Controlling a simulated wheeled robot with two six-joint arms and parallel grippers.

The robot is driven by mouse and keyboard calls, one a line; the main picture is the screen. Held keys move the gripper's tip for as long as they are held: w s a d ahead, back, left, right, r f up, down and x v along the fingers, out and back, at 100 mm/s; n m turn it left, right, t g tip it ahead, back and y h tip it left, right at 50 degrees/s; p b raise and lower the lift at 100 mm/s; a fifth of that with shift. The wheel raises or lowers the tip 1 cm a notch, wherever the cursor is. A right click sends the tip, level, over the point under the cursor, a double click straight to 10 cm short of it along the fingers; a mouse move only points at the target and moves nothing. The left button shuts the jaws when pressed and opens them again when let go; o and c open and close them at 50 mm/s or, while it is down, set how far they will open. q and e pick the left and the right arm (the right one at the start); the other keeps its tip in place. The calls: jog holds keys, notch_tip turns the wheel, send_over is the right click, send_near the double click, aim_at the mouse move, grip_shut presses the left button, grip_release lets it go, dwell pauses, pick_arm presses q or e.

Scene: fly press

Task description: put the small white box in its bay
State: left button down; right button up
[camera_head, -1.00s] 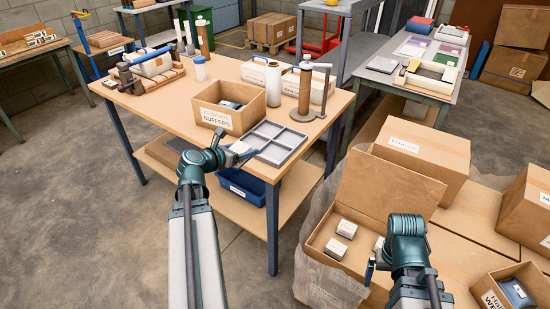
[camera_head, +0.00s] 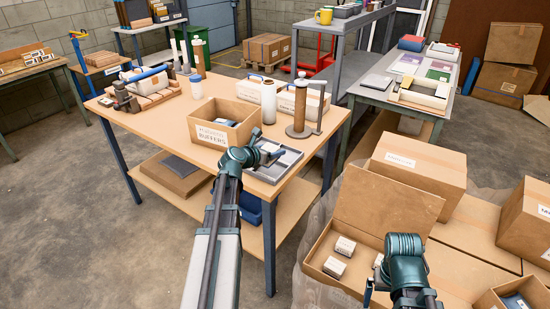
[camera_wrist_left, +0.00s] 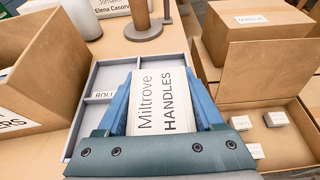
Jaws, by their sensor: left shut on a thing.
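A small white box (camera_wrist_left: 160,105) marked "Miltrove HANDLES" fills the left wrist view between the blue fingers of my left gripper (camera_wrist_left: 160,88), which is shut on it. In the head view the same gripper (camera_head: 268,156) is over the grey divided tray (camera_head: 291,157) on the wooden table; the box (camera_head: 269,148) shows only as a small pale patch. The tray (camera_wrist_left: 92,78) also shows in the left wrist view, with its compartments partly hidden behind the box and fingers. My right gripper (camera_head: 370,285) is by the open carton; its jaws are too hidden to judge.
An open cardboard box (camera_head: 225,122) stands left of the tray, and a brown roll on a stand (camera_head: 300,107) stands behind it. More small white boxes (camera_head: 345,245) lie in the open carton (camera_head: 325,280) at right. Bare tabletop (camera_head: 165,125) lies to the left.

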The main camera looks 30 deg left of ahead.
aim_at(275, 167)
pick_arm(q)
jog(key=shift+w, duration=0.2)
jog(key=f+b, duration=0.2)
jog(key=w+f+b, duration=0.1)
jog(key=f+b, duration=0.1)
jog(key=shift+d, duration=0.2)
jog(key=shift+r, duration=0.15)
jog(key=shift+s, duration=0.1)
jog(key=shift+f+b, duration=0.45)
jog(key=shift+f, duration=0.15)
grip_release()
